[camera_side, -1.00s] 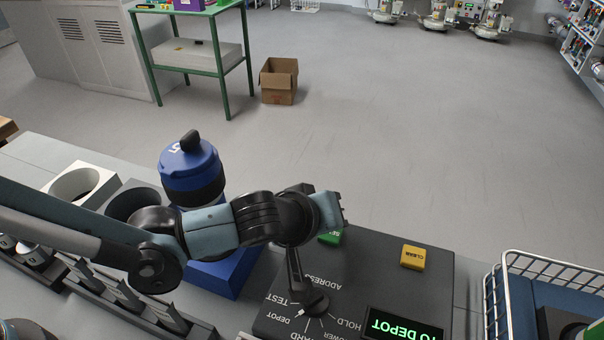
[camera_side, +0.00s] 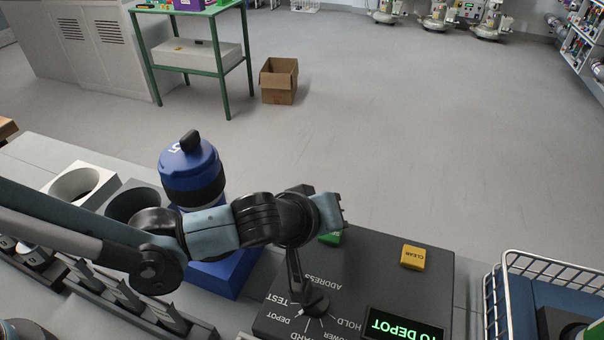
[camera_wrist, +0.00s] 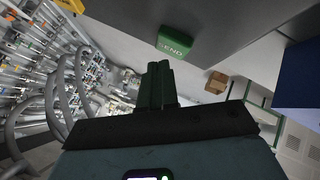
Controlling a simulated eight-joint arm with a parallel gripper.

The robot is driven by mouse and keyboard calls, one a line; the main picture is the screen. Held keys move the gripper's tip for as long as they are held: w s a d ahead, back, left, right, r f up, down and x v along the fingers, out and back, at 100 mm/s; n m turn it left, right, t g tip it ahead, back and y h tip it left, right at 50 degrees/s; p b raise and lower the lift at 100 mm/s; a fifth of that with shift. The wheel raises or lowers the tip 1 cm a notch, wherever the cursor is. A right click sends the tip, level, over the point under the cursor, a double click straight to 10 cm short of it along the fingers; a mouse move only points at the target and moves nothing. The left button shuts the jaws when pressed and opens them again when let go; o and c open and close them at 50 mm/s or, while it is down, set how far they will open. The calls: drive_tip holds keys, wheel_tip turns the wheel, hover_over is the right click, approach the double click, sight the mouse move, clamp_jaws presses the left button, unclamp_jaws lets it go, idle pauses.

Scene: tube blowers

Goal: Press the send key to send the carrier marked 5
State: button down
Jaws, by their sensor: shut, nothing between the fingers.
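The green send key (camera_side: 331,238) sits on the dark control panel (camera_side: 375,262), partly hidden behind my arm in the side view. In the wrist view the send key (camera_wrist: 175,42), with its SEND lettering, shows just beyond my fingertips. My gripper (camera_wrist: 158,68) is shut and empty, its fingers together and pointing at the key's side of the panel. I cannot tell whether they touch the key. The blue carrier (camera_side: 190,165) marked 5 stands upright in a blue base (camera_side: 225,272), left of the panel. The panel's display (camera_side: 403,326) reads TO DEPOT.
A yellow CLEAR key (camera_side: 413,257) sits right of the send key. A rotary knob (camera_side: 316,301) with printed labels is at the panel's front. A wire basket (camera_side: 495,300) stands at the right. Empty round holders (camera_side: 82,184) are at the left.

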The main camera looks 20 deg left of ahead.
drive_tip(key=shift+f, duration=0.35)
